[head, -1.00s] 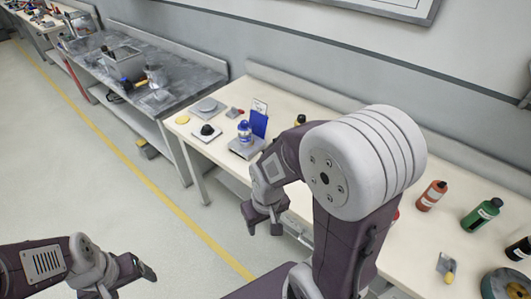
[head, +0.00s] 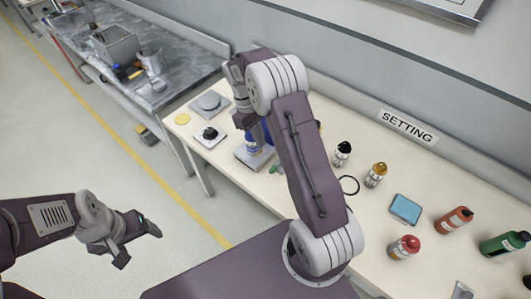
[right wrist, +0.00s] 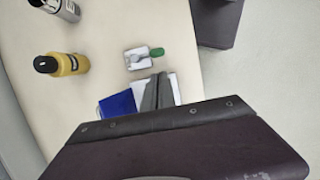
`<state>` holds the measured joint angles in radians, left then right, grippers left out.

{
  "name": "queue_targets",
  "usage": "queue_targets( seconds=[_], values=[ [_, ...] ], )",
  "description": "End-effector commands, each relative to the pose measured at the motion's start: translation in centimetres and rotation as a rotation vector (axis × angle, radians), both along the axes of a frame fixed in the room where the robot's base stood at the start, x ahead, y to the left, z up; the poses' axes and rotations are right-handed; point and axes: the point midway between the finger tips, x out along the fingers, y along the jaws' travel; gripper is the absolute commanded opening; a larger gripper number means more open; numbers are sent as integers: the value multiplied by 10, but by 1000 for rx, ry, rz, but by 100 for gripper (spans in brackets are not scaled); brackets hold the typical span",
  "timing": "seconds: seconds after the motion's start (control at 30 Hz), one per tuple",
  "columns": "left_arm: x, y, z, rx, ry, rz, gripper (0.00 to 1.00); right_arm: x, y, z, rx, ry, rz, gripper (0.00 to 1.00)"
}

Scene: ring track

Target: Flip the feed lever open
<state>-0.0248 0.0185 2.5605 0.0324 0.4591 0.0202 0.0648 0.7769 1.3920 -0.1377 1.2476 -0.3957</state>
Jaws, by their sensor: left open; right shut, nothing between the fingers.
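A bit of green (head: 273,169) shows beside the blue device in the head view. My right gripper (head: 247,122) is shut and empty over the bench, in front of the blue device (head: 252,142). In the right wrist view its grey fingers (right wrist: 158,92) are together, apart from the green-handled block. My left gripper (head: 138,246) is open and empty over the floor at the left.
Several bottles, including a yellow one (head: 375,175) and a red-capped one (head: 404,247), stand further right with a blue-screened box (head: 405,209).

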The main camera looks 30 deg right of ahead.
Motion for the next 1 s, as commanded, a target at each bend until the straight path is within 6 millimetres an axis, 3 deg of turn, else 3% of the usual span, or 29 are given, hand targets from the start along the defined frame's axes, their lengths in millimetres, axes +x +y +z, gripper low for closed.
queue_targets(
  seconds=[0.27, 0.7, 1.0],
  values=[
    [0, 0, -1, 0, 0, 0, 77, -1, 0, -4, 0, 0, 0, 0],
    [0, 0, 2, 0, 0, 0, 77, -23, -8, -76, 1, 1, 0, 0],
    [0, 0, 3, 0, 0, 0, 77, -28, -11, -96, 0, -2, -1, 0]
  ],
)
